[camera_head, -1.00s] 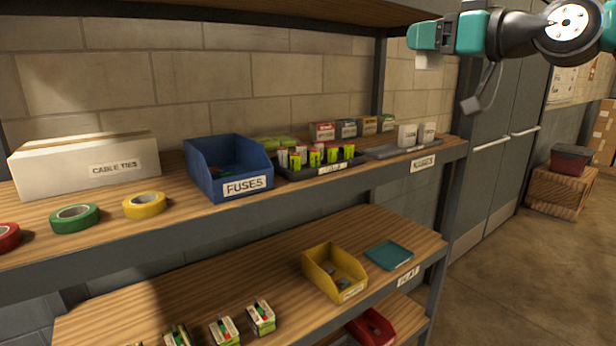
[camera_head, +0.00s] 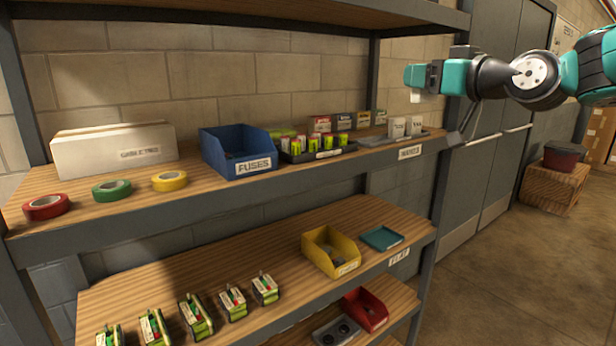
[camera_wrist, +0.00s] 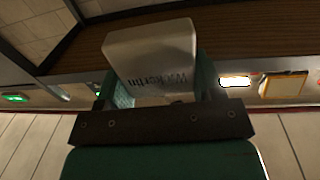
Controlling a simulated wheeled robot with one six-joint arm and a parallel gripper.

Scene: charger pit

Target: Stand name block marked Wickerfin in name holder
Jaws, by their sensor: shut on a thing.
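A white name block (camera_wrist: 150,50) with dark lettering that reads like Wickerfin, inverted in the wrist view, is between the two green fingers of my gripper (camera_wrist: 160,88). In the head view the same block (camera_head: 415,97) shows as a small white piece under my gripper (camera_head: 416,78), in the air near the shelf's right end. The name holder (camera_head: 373,141) is a grey tray on the upper shelf, above a label that seems to read NAMES. Two white blocks (camera_head: 397,128) (camera_head: 414,126) stand upright at its right part. Its left part looks empty.
Left of the holder is a dark tray of green batteries (camera_head: 295,157), then a blue FUSES bin (camera_head: 222,160). Small boxes (camera_head: 340,122) stand behind. A dark shelf post (camera_head: 437,180) stands at the right end. The upper board (camera_head: 300,12) is overhead.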

